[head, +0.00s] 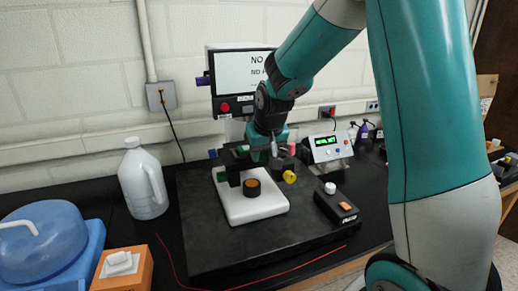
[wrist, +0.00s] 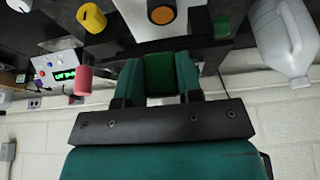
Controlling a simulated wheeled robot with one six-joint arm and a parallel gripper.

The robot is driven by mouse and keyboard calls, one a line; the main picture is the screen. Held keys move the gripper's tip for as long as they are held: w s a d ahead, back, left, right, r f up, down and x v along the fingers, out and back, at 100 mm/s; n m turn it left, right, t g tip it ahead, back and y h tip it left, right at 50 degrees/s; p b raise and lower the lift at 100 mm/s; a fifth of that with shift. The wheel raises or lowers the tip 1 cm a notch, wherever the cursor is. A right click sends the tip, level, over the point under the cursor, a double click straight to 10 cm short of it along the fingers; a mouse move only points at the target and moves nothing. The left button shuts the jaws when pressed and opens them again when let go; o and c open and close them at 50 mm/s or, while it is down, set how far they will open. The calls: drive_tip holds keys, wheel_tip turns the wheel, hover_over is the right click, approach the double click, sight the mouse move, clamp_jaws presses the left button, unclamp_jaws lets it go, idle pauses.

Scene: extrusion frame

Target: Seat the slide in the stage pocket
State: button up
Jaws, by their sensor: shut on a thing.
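My gripper (head: 262,152) is beside the microscope's black upper part in the head view, small and partly hidden by my own wrist. In the wrist view the two teal fingers of my gripper (wrist: 160,76) are shut on a dark green block (wrist: 160,72), which appears to be the slide's handled part. The slide's thin edge cannot be made out. The microscope has a white base (head: 238,208) with a round orange-topped disc (head: 252,186), also seen in the wrist view (wrist: 161,12). The black stage (head: 236,163) is above the base; its pocket cannot be made out.
A black slab (head: 210,258) carries the microscope and a small black control box (head: 337,204). A meter with a green display (head: 327,148) stands behind right. A white jug (head: 143,180) is at left, near an orange box (head: 124,268). A screen (head: 238,83) is behind.

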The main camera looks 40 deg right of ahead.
drive_tip(key=shift+w+d+f+p, duration=0.2)
drive_tip(key=shift+w+f+p, duration=0.1)
drive_tip(key=shift+w+p, duration=0.25)
drive_tip(key=shift+w+d+f+p, duration=0.15)
drive_tip(key=shift+w+f+p, duration=0.15)
drive_tip(key=shift+w, duration=0.35)
drive_tip(key=shift+c, duration=0.2)
drive_tip(key=shift+f, duration=0.2)
drive_tip(key=o, duration=1)
drive_tip(key=shift+c, duration=0.2)
drive_tip(key=b+v, duration=0.3)
drive_tip(key=v, duration=0.9)
drive_tip(key=s+a+f+n+g+y, duration=0.2)
drive_tip(key=s+a+n, duration=0.3)
drive_tip(key=s+a, duration=0.6)
drive_tip(key=s+a+f+n+g+y, duration=0.2)
drive_tip(key=s+a+n, duration=0.3)
drive_tip(key=s+a, duration=0.7)
drive_tip(key=shift+s+y, duration=0.35)
drive_tip(key=shift+y, duration=0.35)
drive_tip(key=shift+f, duration=0.1)
